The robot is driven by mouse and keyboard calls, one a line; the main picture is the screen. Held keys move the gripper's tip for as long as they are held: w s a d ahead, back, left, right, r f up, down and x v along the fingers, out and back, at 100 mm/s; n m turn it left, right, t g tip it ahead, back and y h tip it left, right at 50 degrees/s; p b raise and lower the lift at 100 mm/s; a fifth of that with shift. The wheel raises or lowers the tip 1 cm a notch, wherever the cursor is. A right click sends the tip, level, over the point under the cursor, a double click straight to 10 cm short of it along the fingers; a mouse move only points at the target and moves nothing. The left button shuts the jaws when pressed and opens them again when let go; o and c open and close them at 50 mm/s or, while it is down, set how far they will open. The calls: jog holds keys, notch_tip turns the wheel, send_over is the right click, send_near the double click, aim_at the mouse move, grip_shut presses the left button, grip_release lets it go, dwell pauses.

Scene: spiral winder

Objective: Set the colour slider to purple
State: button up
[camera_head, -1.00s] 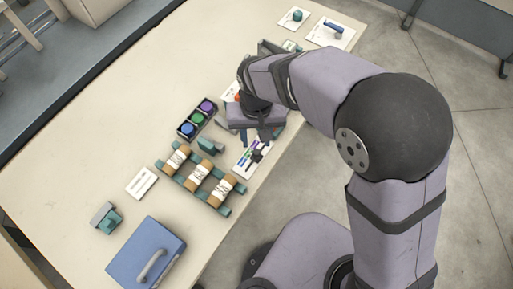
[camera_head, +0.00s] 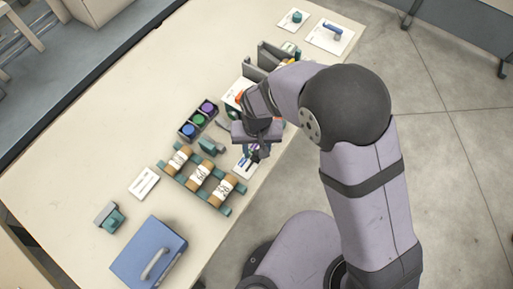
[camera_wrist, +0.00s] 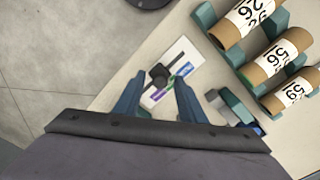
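The colour slider is a white panel with a dark track, a black knob and colour marks. In the wrist view the panel (camera_wrist: 182,52) lies just beyond my gripper (camera_wrist: 160,78). The knob (camera_wrist: 159,76) stands between the two blue fingers, which are apart; contact with it cannot be told. A purple mark (camera_wrist: 158,97) is at the near left end, green is around the middle, and a blue mark (camera_wrist: 187,69) is toward the far right. In the head view my gripper (camera_head: 259,151) covers much of the panel (camera_head: 244,166).
A teal rack (camera_head: 213,203) with three numbered rolls is close to the panel. A dark tray (camera_head: 187,138) holds blue, green and purple round pieces. A teal block (camera_head: 212,146) is beside the panel. A blue box (camera_head: 130,255) lies at the front.

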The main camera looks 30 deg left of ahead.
jog(key=shift+f, duration=0.1)
grip_shut()
jog(key=shift+w, duration=2.05)
grip_release()
jog(key=shift+w, duration=0.1)
